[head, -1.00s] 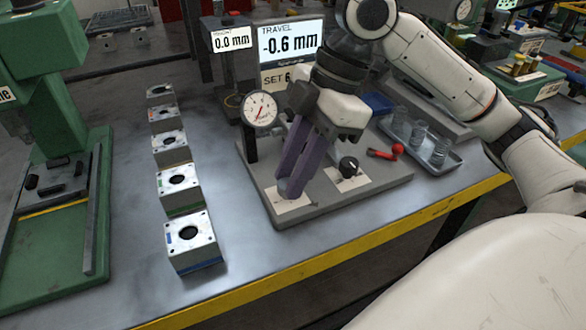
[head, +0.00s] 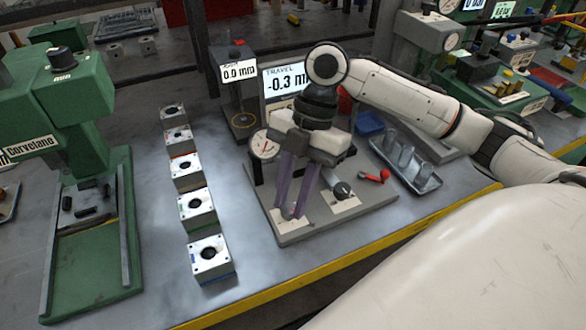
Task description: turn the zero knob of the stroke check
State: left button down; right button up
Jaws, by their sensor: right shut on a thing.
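The stroke check is a grey base (head: 330,222) with a round dial gauge (head: 264,146) and a travel display (head: 285,82) that reads about -0.3 mm. My right gripper (head: 290,212) points down, its purple fingers shut on a small knob at the left white label plate. The fingers hide most of that knob, and the label is too small to read. My left gripper is not in view.
A red-ended lever (head: 384,175) lies on the base's right side. A metal tray (head: 428,184) with cylinders is to the right. Several valve blocks (head: 210,258) stand in a row to the left, beside a green press (head: 125,220). Bench between the blocks and base is clear.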

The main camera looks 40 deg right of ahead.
jog(key=shift+a+r+n+g+p, duration=0.1)
jog(key=shift+r+n+g+p, duration=0.3)
jog(key=shift+n+p, duration=0.6)
jog(key=shift+w+f+n+h+p, duration=0.15)
jog(key=shift+n+h+p, duration=0.15)
jog(key=shift+n+p, duration=0.45)
jog(key=shift+f+n+g+p, duration=0.1)
jog(key=shift+n+g+p, duration=0.3)
jog(key=shift+n+p, duration=0.1)
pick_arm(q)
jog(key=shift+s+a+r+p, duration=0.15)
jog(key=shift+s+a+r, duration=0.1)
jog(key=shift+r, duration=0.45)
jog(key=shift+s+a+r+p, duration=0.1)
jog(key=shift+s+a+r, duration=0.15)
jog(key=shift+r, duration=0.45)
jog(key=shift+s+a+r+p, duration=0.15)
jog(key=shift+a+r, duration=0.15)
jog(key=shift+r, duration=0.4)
pick_arm(e)
jog(key=shift+f+n+h, duration=0.15)
jog(key=shift+n+h, duration=0.15)
jog(key=shift+n, duration=0.25)
jog(key=o, duration=1)
jog(key=shift+o, duration=0.2)
